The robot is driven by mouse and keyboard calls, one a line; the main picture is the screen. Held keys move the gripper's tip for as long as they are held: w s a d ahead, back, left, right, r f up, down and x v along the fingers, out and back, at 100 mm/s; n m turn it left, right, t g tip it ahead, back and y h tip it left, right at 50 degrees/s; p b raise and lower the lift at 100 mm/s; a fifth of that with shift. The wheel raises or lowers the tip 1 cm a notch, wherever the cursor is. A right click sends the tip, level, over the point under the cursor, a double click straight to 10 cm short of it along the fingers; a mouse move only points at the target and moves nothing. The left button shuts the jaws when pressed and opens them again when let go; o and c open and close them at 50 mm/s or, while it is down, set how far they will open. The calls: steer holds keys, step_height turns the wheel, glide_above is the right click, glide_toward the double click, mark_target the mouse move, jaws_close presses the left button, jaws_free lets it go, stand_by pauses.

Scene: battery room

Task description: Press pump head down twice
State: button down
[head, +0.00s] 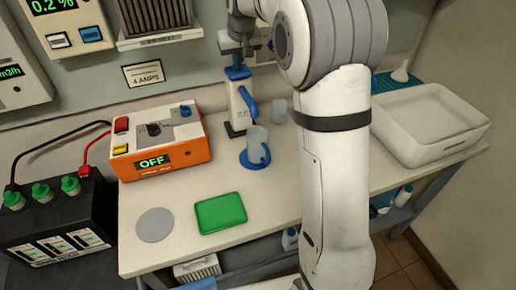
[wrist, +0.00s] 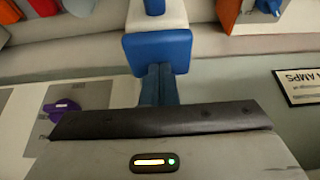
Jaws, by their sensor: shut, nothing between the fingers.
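The pump (head: 241,108) stands upright on the bench at the back, with a white body, a blue spout curving down its right side and a dark base. Its blue pump head (head: 238,73) is on top; the head also fills the upper middle of the wrist view (wrist: 156,49). My gripper (head: 238,59) is shut and empty, pointing down just above the pump head. In the wrist view its closed fingers (wrist: 160,72) reach to the edge of the blue head; whether they touch cannot be told. A translucent cup (head: 257,138) stands on a blue coaster in front of the pump.
An orange device (head: 159,145) reading OFF stands left of the pump. A green tray (head: 220,213) and grey disc (head: 155,225) lie at the front left.

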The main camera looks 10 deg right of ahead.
steer(key=shift+r+p, duration=2.1)
steer(key=shift+r, duration=0.55)
steer(key=shift+f, duration=0.2)
steer(key=shift+f+b, duration=1.85)
steer(key=shift+f, duration=0.7)
steer(key=shift+r, duration=0.1)
steer(key=shift+r+p, duration=2.1)
steer(key=shift+r, duration=0.55)
step_height(320, 180, up, 6)
steer(key=p, duration=0.4)
steer(key=shift+p, duration=0.35)
